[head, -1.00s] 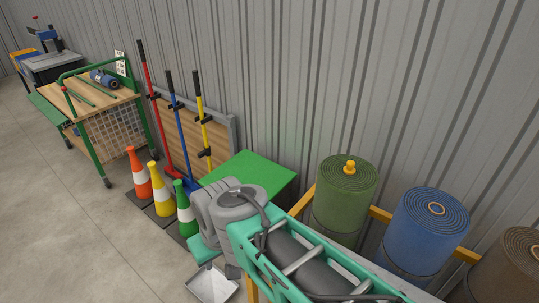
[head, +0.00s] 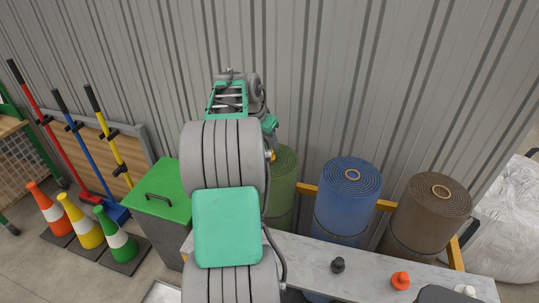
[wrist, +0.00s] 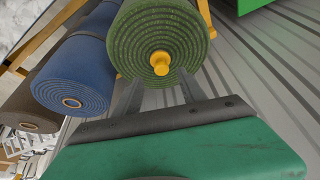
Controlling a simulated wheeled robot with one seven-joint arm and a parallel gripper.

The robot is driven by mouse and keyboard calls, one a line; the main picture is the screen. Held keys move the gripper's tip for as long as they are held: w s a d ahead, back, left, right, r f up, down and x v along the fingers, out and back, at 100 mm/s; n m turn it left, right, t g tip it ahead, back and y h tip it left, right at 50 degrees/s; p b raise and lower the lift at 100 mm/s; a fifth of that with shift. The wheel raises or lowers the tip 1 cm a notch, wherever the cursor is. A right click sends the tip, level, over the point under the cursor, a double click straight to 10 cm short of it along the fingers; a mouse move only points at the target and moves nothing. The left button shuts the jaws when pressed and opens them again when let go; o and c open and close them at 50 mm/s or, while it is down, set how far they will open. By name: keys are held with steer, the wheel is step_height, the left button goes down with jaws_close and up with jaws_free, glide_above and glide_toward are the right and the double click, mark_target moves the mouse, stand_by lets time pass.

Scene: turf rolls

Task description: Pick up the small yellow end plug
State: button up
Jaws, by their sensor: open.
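The small yellow end plug (wrist: 159,63) sits in the centre of the green turf roll's (wrist: 133,35) coiled end in the wrist view. In the head view only a sliver of yellow (head: 270,155) shows beside my arm, at the green roll (head: 286,185), which my arm partly hides. My gripper (wrist: 160,82) is open and empty. Its two grey fingers appear on either side and just below the plug in the wrist view, apart from it. How far the fingertips are from the plug is hard to tell.
A blue roll (head: 347,195) and a brown roll (head: 430,212) stand to the right. A pale bench (head: 310,257) in front holds a black plug (head: 338,265), an orange plug (head: 400,280) and a white plug (head: 466,290). The corrugated wall (head: 330,80) is close behind.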

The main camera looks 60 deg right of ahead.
mark_target(269, 151)
steer(key=p+x, duration=0.1)
steer(key=x, duration=0.5)
steer(key=shift+w+d+f+p, duration=0.15)
steer(key=shift+f+p, duration=0.1)
steer(key=shift+p, duration=0.15)
steer(key=shift+c, duration=0.3)
steer(key=shift+r, duration=0.1)
jaws_close()
